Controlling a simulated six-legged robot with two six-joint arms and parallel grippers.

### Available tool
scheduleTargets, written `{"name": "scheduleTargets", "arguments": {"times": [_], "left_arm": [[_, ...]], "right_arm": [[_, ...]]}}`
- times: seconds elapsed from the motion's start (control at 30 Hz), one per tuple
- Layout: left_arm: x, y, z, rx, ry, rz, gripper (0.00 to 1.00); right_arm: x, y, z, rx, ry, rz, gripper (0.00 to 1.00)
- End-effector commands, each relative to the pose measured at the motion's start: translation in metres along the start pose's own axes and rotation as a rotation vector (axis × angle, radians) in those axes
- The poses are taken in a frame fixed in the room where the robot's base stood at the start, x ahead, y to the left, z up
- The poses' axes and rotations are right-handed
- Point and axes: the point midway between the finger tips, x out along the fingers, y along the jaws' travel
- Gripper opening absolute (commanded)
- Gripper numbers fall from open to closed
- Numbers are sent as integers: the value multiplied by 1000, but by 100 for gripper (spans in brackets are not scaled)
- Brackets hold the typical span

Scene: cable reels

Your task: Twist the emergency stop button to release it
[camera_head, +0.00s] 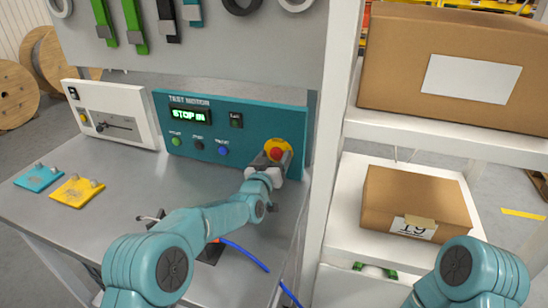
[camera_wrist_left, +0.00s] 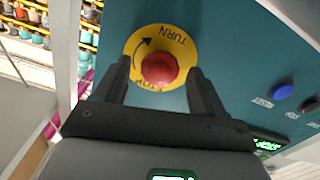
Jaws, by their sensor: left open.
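The red emergency stop button (camera_head: 276,153) sits on a yellow disc (camera_head: 284,146) at the right end of the teal test panel (camera_head: 240,118). The panel's green display (camera_head: 189,115) reads "STOP IN". My left gripper (camera_head: 270,166) is at the button. In the left wrist view its two dark fingers (camera_wrist_left: 158,78) are open, one on each side of the button, with gaps visible. My right gripper is out of view.
Green, black and blue buttons (camera_head: 223,151) sit left on the panel. A white box (camera_head: 112,112) and blue and yellow plates (camera_head: 77,189) are on the grey bench (camera_head: 120,215). A white shelf post (camera_head: 333,130) stands close right, with cardboard boxes (camera_head: 415,203) beyond.

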Motion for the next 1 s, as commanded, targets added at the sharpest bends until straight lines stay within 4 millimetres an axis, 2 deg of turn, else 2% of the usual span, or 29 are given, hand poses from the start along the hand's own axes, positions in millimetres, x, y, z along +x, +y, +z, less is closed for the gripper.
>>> {"name": "scheduleTargets", "arguments": {"times": [0.17, 0.33, 0.37, 0.67, 1.0], "left_arm": [[0, 0, 0, 0, 0, 0, 70], [0, 0, 0, 0, 0, 0, 18], [0, 0, 0, 0, 0, 0, 14], [0, 0, 2, 32, 0, 1, 14], [0, 0, 5, 245, 3, 1, 14]], "right_arm": [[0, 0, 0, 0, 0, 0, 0], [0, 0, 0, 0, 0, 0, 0], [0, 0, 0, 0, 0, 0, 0], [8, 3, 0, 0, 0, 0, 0], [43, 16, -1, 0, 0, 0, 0]]}}
